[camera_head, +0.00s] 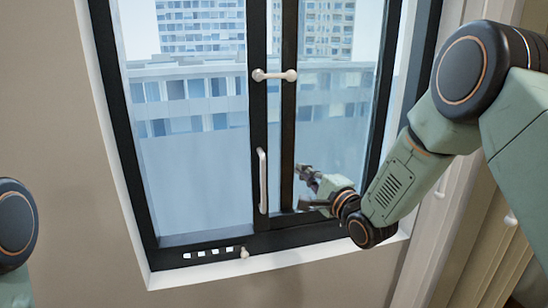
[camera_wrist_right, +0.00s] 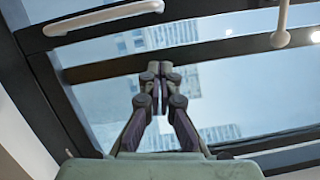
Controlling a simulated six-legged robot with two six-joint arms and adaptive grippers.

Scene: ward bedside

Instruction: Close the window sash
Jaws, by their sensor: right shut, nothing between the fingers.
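The window sash (camera_head: 258,120) has a dark frame and a large pane, with a white upright pull handle (camera_head: 262,180) on its right stile. That handle also shows in the wrist view (camera_wrist_right: 105,17). A second dark upright (camera_head: 288,130) stands to its right, with a narrow bright strip between the two. My right gripper (camera_head: 303,172) is shut and empty in front of the lower right pane, right of the second upright. In the wrist view its fingertips (camera_wrist_right: 160,70) overlap a dark bar; contact cannot be told. My left gripper is out of view.
A white horizontal handle (camera_head: 274,75) spans the two uprights higher up. A small white knob (camera_head: 244,253) sits on the dark bottom rail. The pale sill (camera_head: 275,264) runs below. Beige wall (camera_head: 60,120) lies left; pale panels stand right, behind my right arm.

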